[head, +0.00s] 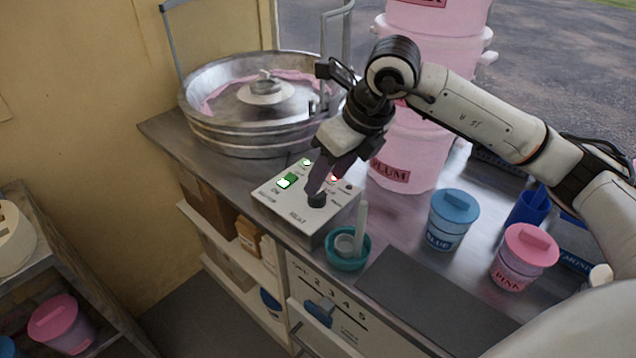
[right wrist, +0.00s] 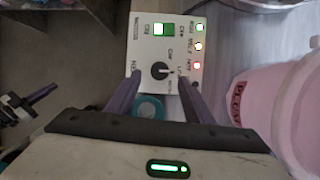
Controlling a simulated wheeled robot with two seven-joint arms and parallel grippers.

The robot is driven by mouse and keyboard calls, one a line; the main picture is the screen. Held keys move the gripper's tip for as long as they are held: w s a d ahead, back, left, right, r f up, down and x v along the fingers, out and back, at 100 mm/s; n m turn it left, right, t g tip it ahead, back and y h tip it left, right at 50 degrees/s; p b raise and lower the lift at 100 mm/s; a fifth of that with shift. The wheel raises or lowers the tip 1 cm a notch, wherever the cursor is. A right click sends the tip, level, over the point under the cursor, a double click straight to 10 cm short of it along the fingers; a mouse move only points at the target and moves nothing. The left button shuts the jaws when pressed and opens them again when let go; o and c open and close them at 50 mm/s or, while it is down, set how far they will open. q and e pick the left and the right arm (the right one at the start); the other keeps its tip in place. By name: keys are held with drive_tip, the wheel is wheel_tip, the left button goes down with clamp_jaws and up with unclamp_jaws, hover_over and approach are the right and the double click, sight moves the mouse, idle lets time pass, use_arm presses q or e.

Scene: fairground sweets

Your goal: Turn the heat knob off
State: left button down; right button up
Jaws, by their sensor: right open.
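The heat knob (head: 316,200) is a round black knob on the sloped top of the light grey control box (head: 285,207), above the word HEAT. In the right wrist view the knob (right wrist: 160,71) shows a pale pointer mark toward the picture's right; the small labels around it are not clearly legible. My right gripper (head: 318,184) is over the box, fingers pointing down. In the right wrist view its two purple fingers (right wrist: 160,80) are open, one either side of the knob, with gaps showing. A dark shape (right wrist: 30,105), perhaps my left gripper, shows at the left there.
A lit green switch (head: 288,180) and small lamps share the box. The metal candyfloss bowl (head: 240,135) stands behind. A teal cup (head: 347,250) is close in front. Blue (head: 453,220) and pink (head: 524,258) tubs and a pink stacked container (head: 410,150) stand right.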

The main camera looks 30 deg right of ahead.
sight(320, 194)
drive_tip(key=x, duration=0.5)
drive_tip(key=shift+w, duration=0.1)
drive_tip(key=c, duration=1)
